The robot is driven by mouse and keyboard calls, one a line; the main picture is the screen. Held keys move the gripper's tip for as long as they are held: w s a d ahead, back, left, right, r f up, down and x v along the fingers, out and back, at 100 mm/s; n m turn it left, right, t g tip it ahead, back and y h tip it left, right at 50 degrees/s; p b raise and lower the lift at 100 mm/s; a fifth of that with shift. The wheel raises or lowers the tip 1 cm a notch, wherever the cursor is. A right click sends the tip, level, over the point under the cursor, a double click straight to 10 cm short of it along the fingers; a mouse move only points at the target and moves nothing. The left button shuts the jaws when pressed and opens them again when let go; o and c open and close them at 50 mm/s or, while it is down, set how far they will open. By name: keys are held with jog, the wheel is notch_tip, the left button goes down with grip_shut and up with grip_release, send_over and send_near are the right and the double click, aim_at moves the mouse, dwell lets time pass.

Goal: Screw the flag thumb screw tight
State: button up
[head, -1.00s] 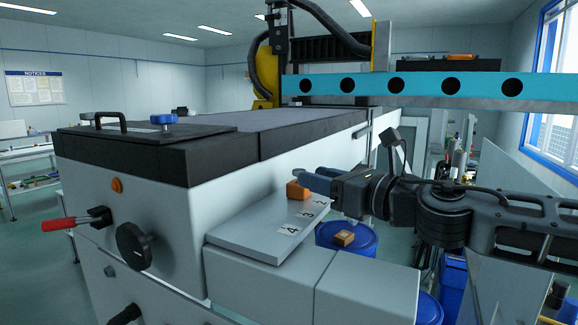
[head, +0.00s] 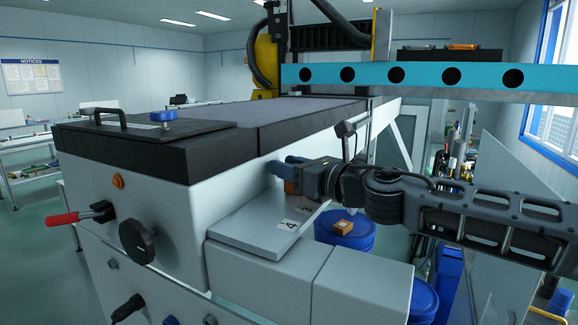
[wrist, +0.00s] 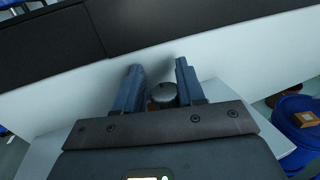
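My gripper (head: 280,168) is beside the white side wall of the machine, above the numbered sloping shelf (head: 245,232). In the wrist view my gripper (wrist: 159,70) has its two blue fingers well apart. A round dark grey knob-like part (wrist: 163,92) shows between them, touching neither finger as far as I can see, with a bit of orange under it. In the head view an orange block (head: 291,188) is partly hidden behind the fingers. I cannot make out a flag-shaped screw head, so I cannot tell which part is the flag thumb screw.
A black knob (head: 136,242), a red-handled lever (head: 62,219) and an orange button (head: 118,181) are on the machine's front. A blue knob (head: 163,117) sits on top. A blue drum (head: 345,232) with an orange box (head: 343,228) stands behind the shelf.

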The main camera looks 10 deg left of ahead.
jog(key=shift+c, duration=0.4)
grip_shut()
dwell(0.8)
jog(key=shift+o, duration=0.4)
grip_release()
jog(key=b+v, duration=0.2)
jog(key=v, duration=0.5)
jog(key=shift+s+d, duration=0.2)
jog(key=shift+d, duration=0.05)
